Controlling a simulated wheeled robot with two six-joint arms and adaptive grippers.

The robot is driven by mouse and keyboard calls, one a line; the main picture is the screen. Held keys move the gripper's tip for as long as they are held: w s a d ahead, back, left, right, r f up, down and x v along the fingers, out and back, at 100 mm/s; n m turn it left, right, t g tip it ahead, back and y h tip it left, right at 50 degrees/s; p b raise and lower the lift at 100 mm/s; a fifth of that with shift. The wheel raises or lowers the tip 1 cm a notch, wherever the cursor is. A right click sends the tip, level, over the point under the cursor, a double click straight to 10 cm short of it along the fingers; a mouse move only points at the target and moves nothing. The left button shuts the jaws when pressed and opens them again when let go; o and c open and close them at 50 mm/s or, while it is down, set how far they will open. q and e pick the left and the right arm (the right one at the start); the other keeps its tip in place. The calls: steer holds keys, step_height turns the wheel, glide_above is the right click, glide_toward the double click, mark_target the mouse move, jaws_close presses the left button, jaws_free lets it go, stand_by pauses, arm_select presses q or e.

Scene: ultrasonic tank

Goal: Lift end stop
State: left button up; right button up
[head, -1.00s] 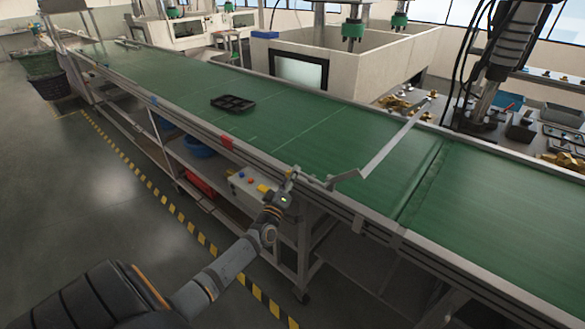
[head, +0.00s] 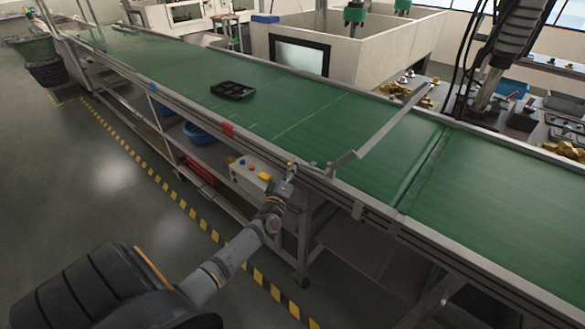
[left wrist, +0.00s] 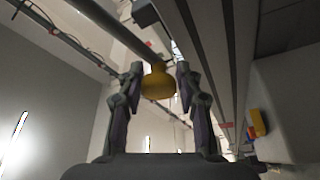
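The end stop is a thin grey bar (head: 392,127) reaching over the green conveyor belt. Its bent near end sits at the conveyor's front rail. A yellow knob (left wrist: 158,83) on a grey rod is at the front edge, and I take it as the end stop's handle. My left gripper (head: 287,178) is at this knob, reaching up from below left. In the left wrist view, the knob is between the fingertips of my left gripper (left wrist: 159,75), with very narrow gaps beside it. The fingers look open, and contact is not clear. My right gripper is not in view.
A black tray (head: 233,90) lies on the belt (head: 300,115) farther left. A control box (head: 249,178) with coloured buttons hangs under the front rail, close to my left gripper. The floor is free in front, with a yellow-black stripe.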

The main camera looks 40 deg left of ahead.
arm_select(q)
steer(key=o, duration=0.3)
steer(key=shift+f, duration=0.1)
steer(key=shift+o, duration=0.2)
steer(key=v, duration=1.2)
steer(key=shift+a, duration=0.1)
